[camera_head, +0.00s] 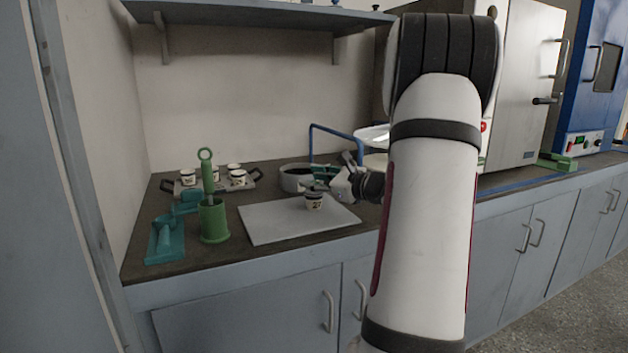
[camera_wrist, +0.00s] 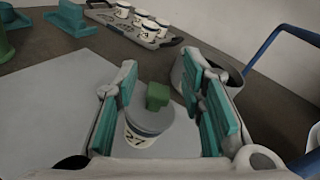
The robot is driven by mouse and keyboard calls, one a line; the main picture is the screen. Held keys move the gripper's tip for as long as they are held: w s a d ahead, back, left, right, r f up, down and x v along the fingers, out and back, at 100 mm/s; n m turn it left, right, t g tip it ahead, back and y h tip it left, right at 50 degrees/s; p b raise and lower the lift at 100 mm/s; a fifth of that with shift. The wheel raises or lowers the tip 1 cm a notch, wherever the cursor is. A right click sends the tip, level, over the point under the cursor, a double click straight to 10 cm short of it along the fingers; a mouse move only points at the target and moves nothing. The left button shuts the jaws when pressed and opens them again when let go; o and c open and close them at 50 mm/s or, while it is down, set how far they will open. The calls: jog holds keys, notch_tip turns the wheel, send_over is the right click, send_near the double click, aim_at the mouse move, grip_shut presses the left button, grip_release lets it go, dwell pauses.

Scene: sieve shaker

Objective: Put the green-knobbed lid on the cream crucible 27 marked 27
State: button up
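The cream crucible 27 (camera_wrist: 137,139) stands upright on the pale board, with its "27" mark facing the wrist camera. It also shows in the head view (camera_head: 314,203). The grey lid (camera_wrist: 150,122) lies over the crucible's top, with its green knob (camera_wrist: 157,95) pointing up. I cannot tell whether the lid sits fully flush on the rim. My gripper (camera_wrist: 172,100) is open, with one teal-padded finger on each side of the lid and a gap to the knob on both sides. In the head view my gripper (camera_head: 325,178) is just above the crucible.
The pale board (camera_head: 275,222) lies on the dark worktop. A tray (camera_head: 253,184) with several cream crucibles stands at the back left. A green holder (camera_head: 214,222) and a teal stand (camera_head: 165,240) are on the left. A grey round pan (camera_head: 293,181) stands behind the board, near a blue rail (camera_head: 335,130).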

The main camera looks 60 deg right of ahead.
jog(key=s, duration=0.3)
jog(key=s+a+p, duration=0.1)
jog(key=s, duration=0.3)
jog(key=s+r+p, duration=0.1)
jog(key=s, duration=0.3)
jog(key=shift+s+a, duration=0.2)
jog(key=shift+s, duration=0.05)
jog(key=w+a+r+n+g+y, duration=0.1)
jog(key=w+a+n+y, duration=0.25)
jog(key=a, duration=0.45)
jog(key=w+a+r+n+g+y, duration=0.1)
jog(key=w+a+n+y, duration=0.25)
jog(key=a, duration=0.45)
jog(key=s+a+n+g+y, duration=0.3)
jog(key=a+n+g, duration=0.55)
jog(key=a, duration=1.25)
jog(key=s+a+f+n+g+h, duration=0.2)
jog(key=s+a+n+g, duration=0.1)
jog(key=s+a+n, duration=0.4)
jog(key=s+a+f+n+g+h, duration=0.2)
jog(key=s+a+f+n+g, duration=0.15)
jog(key=s+n, duration=0.35)
jog(key=s+d+n+h, duration=0.2)
jog(key=s+n+h, duration=0.2)
jog(key=s, duration=0.2)
jog(key=shift+s+d+f+t, duration=0.25)
jog(key=shift+d+f+t, duration=0.05)
jog(key=shift+f+t, duration=0.1)
jog(key=shift+r, duration=0.1)
